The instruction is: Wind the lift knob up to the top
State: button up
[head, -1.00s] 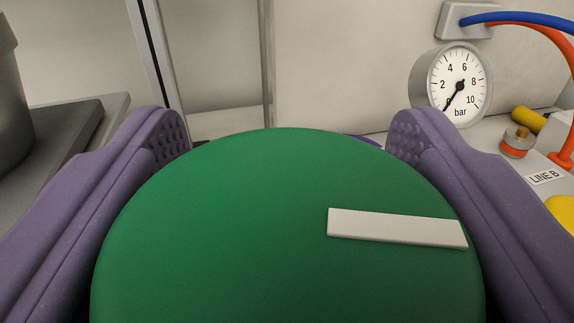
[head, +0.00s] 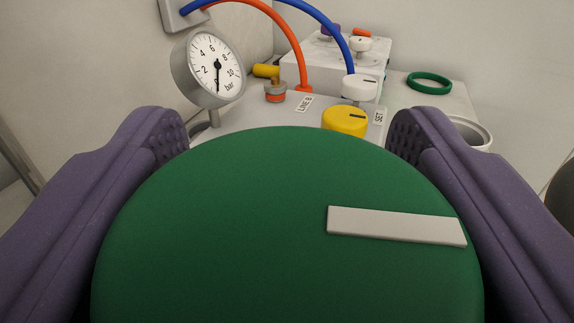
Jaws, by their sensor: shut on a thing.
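A large round green knob (head: 240,220) fills the lower middle of the head view. A pale pointer bar (head: 396,226) lies on its top face, to the right of the middle. My gripper (head: 287,150) has its two purple fingers on the left and right sides of the knob and is shut on it. The knob's lower part and whatever it is mounted on are hidden.
Beyond the knob stand a pressure gauge (head: 210,68) with its needle near 0, a yellow knob (head: 345,121), a white knob (head: 360,87) and a white box (head: 340,62). Red and blue hoses arch behind. A green ring (head: 429,83) lies at the right.

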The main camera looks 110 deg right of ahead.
jog(key=m+g+y+p, duration=0.2)
jog(key=g+p, duration=0.1)
jog(key=m+g+y+p, duration=0.1)
jog(key=m+g, duration=0.1)
jog(key=shift+s+a+y, duration=0.2)
jog(key=shift+s+y, duration=0.1)
jog(key=shift+s, duration=0.05)
jog(key=shift+o, duration=1.1)
jog(key=shift+s+a+m+g+y+p, duration=0.15)
jog(key=shift+s+m+g+y+p, duration=0.05)
jog(key=shift+m+g+y+p, duration=0.25)
jog(key=shift+r, duration=0.1)
